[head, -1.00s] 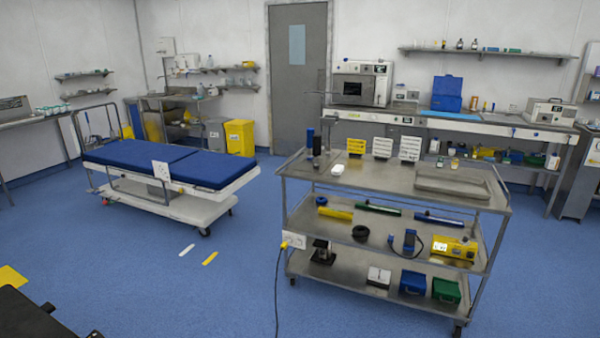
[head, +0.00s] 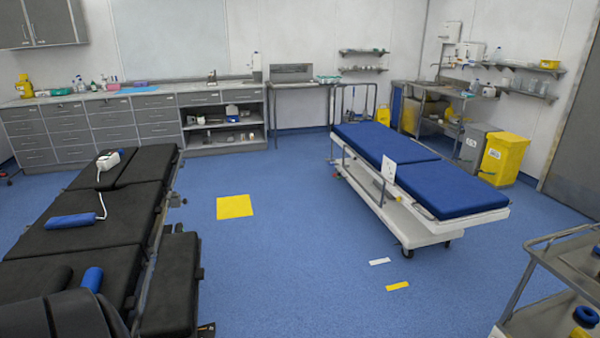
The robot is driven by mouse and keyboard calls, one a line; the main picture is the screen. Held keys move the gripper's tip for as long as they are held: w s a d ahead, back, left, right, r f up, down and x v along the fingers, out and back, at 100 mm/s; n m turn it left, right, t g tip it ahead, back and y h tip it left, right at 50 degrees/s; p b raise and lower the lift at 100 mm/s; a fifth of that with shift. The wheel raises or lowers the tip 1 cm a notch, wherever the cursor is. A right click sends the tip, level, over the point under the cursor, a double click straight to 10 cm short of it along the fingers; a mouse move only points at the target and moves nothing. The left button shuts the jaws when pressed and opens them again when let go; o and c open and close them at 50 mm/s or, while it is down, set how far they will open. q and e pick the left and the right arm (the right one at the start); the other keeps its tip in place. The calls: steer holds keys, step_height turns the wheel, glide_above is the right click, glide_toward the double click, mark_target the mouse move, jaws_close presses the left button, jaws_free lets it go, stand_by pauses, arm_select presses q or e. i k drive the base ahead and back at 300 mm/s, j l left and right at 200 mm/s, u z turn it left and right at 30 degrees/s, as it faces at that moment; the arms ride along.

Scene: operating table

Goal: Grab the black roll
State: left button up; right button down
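A dark blue ring (head: 586,316) shows on the cart at the lower right edge. Neither of my grippers is in view.
A blue-padded stretcher (head: 440,184) stands right of centre, with a yellow bin (head: 506,158) behind it. The metal cart (head: 540,318) is cut off at the lower right. Grey drawer cabinets (head: 96,128) line the back wall.

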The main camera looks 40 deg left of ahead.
mark_target(59, 280)
steer(key=i+z, duration=0.2)
steer(key=z, duration=0.2)
steer(key=i+j+z, duration=0.1)
steer(key=z, duration=0.25)
steer(key=i+j+z, duration=0.15)
steer(key=z, duration=7.05)
steer(key=k+l, duration=0.05)
